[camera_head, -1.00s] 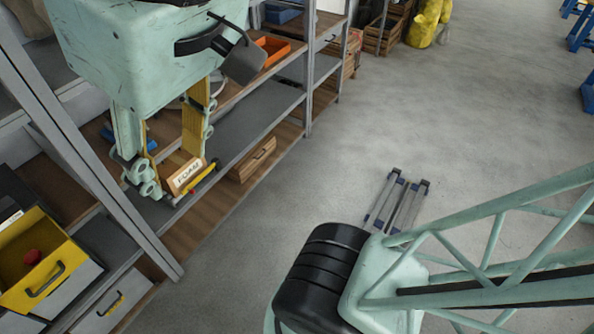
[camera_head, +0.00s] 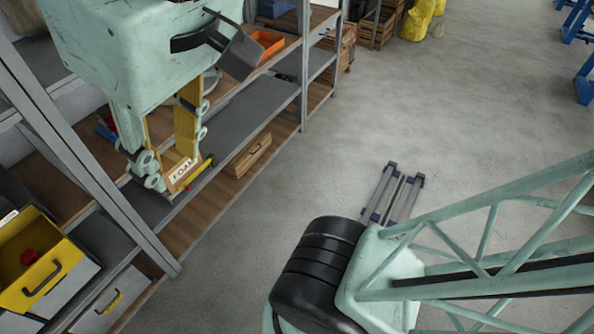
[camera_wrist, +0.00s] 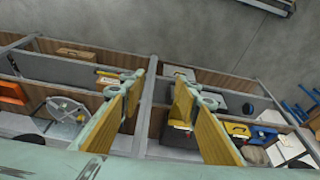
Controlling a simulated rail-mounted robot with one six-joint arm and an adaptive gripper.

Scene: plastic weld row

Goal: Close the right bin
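A yellow bin (camera_head: 62,252) with a dark handle stands open on the shelf at the lower left of the head view. A red object (camera_head: 30,257) lies in it. I cannot tell from a label which is the right bin. My gripper (camera_head: 172,163) hangs over the shelf, beyond the post from the yellow bin. It is open and empty in the wrist view (camera_wrist: 166,78); its right finger hides part of the shelf contents.
A grey upright post (camera_head: 125,215) stands between my gripper and the yellow bin. A wooden box (camera_head: 250,158) sits on the lower shelf and an orange tray (camera_head: 268,48) higher up. A folded metal stand (camera_head: 393,192) lies on the floor.

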